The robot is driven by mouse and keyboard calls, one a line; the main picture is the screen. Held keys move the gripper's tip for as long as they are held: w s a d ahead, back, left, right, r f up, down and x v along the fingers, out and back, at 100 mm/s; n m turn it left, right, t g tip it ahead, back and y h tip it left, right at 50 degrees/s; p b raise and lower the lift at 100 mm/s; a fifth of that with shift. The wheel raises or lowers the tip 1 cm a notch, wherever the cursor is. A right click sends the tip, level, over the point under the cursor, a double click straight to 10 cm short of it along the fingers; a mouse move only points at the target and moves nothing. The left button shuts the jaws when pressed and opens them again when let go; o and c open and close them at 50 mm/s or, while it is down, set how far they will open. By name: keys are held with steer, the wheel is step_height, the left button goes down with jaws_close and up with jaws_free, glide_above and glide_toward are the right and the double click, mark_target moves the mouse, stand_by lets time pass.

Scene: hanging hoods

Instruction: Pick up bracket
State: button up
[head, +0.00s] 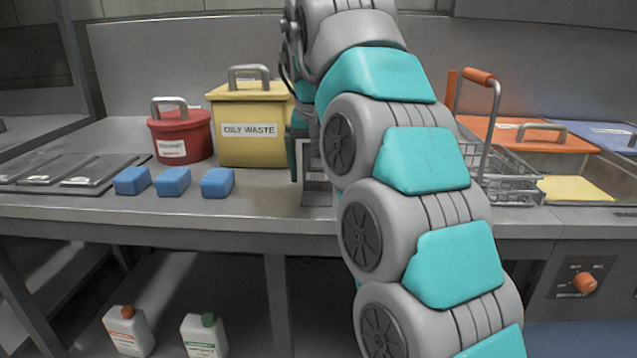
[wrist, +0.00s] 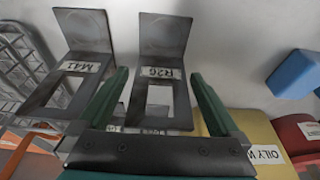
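Two dark grey L-shaped metal brackets with square cut-outs show in the wrist view. The bracket with a label like R26 (wrist: 163,42) is in the middle, and the bracket with a label like M41 (wrist: 84,28) is to its left. My gripper (wrist: 160,74) is open, its two green fingers spread on either side of the R26 bracket in the picture. I cannot tell whether they touch it or how far above it they are. In the head view my arm hides most of the gripper and the brackets.
A yellow oily waste bin (head: 250,150), a red lidded pot (head: 181,137) and several blue blocks (head: 173,181) stand left of my arm. A wire basket (head: 508,180) and an orange lid (head: 530,135) are to the right. White bottles (head: 129,333) stand below the bench.

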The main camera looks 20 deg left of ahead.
jaws_close()
stand_by(0.6)
